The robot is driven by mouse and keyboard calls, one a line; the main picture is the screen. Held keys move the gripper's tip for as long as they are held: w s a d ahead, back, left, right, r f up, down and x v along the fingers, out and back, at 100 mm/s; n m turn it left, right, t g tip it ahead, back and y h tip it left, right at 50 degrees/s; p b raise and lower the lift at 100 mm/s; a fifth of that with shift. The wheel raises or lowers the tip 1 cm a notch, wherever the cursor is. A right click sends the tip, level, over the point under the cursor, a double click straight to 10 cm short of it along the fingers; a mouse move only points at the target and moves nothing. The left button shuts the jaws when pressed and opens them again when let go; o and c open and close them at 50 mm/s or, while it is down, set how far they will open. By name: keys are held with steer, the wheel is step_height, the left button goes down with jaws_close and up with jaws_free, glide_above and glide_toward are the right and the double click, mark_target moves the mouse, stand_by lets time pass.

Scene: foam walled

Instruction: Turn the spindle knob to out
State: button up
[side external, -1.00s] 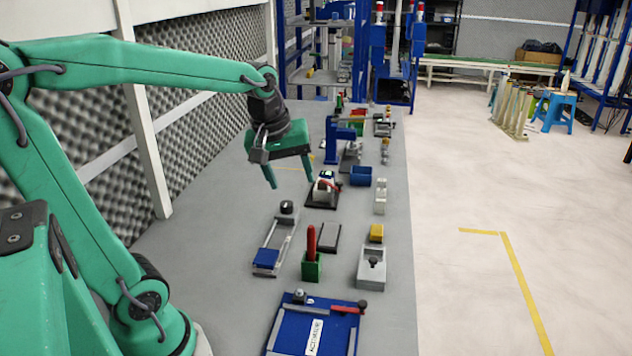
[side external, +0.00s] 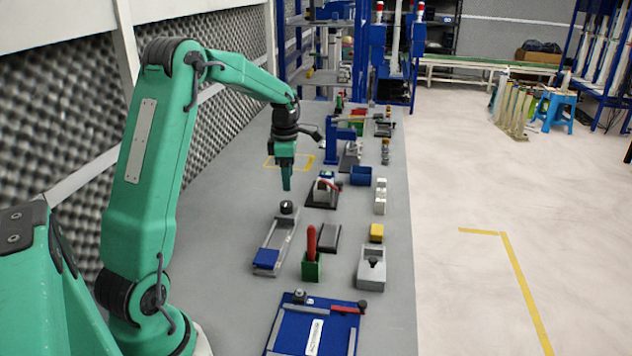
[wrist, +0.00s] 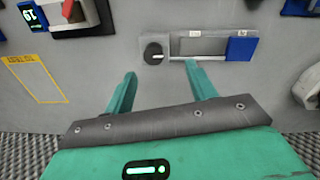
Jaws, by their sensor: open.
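The spindle knob (wrist: 154,52) appears to be the black round knob with a light mark at one end of a grey railed fixture (wrist: 187,60). A blue block (wrist: 241,48) sits at the fixture's other end. In the side external view the knob (side external: 286,207) stands just below my gripper (side external: 286,187). In the wrist view my gripper (wrist: 161,72) is open and empty, with the knob just beyond the gap between its fingertips. The fingers look apart from the knob. I cannot read the small labels on the fixture or the mark's direction.
A device with a red lever (side external: 325,187) stands close behind and right of the knob. A green holder with a red handle (side external: 312,262) and a blue plate fixture (side external: 312,325) stand nearer the camera. A yellow taped outline (wrist: 36,78) marks bare tabletop.

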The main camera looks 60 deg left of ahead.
mark_target(286, 203)
steer(key=shift+w+a+f+n, duration=0.1)
steer(key=shift+a+f+n, duration=0.85)
steer(key=shift+a+n, duration=0.1)
steer(key=shift+f, duration=0.1)
steer(key=shift+f, duration=3.8)
steer(key=shift+c, duration=0.3)
steer(key=c, duration=0.9)
